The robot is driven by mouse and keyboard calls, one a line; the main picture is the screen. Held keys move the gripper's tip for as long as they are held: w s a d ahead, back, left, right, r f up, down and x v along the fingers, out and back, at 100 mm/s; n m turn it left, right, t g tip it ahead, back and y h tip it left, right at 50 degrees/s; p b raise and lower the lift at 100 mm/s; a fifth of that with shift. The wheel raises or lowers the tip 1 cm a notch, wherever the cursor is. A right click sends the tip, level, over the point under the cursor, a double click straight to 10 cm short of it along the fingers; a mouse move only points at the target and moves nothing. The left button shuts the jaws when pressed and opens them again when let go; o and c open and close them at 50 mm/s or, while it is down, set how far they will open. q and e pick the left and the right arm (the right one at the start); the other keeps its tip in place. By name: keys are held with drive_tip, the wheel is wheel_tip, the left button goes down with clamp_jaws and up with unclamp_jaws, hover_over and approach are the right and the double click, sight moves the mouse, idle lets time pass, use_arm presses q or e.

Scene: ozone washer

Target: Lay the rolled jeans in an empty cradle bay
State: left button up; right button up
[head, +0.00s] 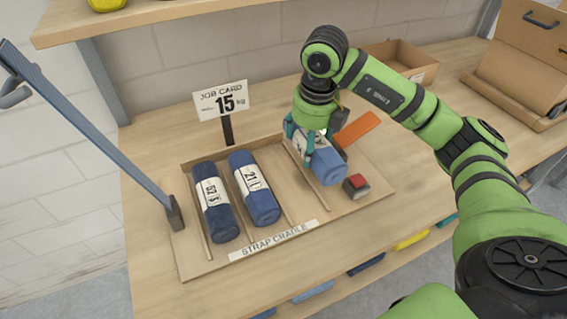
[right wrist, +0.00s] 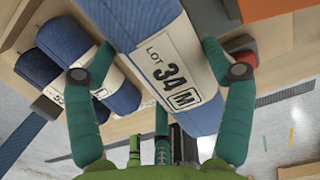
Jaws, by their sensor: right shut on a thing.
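My right gripper (head: 309,141) is shut on a rolled pair of blue jeans (head: 326,166) with a white band. In the right wrist view the band of this roll (right wrist: 172,70) reads "LOT 34 M", with a green finger on each side. The roll is over the right part of the wooden strap cradle (head: 200,262); whether it touches the cradle I cannot tell. Two other blue rolls, one marked 52 (head: 217,203) and one marked 21 (head: 254,187), lie in the left bays. A bare bay strip (head: 279,185) shows right of the 21 roll. My left gripper is out of view.
A blue-grey lever (head: 95,135) rises at the cradle's left edge. A red button block (head: 356,185) and an orange piece (head: 357,130) are close right of the held roll. A job card reading 15 kg (head: 222,101) stands behind. An open carton (head: 400,60) is at the back.

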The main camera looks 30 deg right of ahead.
drive_tip(key=a+f, duration=0.1)
drive_tip(key=w+a+f+p, duration=0.1)
drive_tip(key=a, duration=0.1)
drive_tip(key=a+f, duration=0.1)
drive_tip(key=a, duration=0.1)
drive_tip(key=shift+w+a, duration=0.1)
drive_tip(key=shift+w, duration=0.1)
wheel_tip(320, 180, down, 4)
drive_tip(key=shift+r+p, duration=0.15)
drive_tip(key=shift+p, duration=0.9)
drive_tip(key=shift+f, duration=0.25)
drive_tip(key=shift+f+b, duration=0.25)
drive_tip(key=shift+b, duration=0.05)
drive_tip(key=o, duration=1.4)
drive_tip(key=shift+r, duration=0.1)
drive_tip(key=shift+c, duration=0.2)
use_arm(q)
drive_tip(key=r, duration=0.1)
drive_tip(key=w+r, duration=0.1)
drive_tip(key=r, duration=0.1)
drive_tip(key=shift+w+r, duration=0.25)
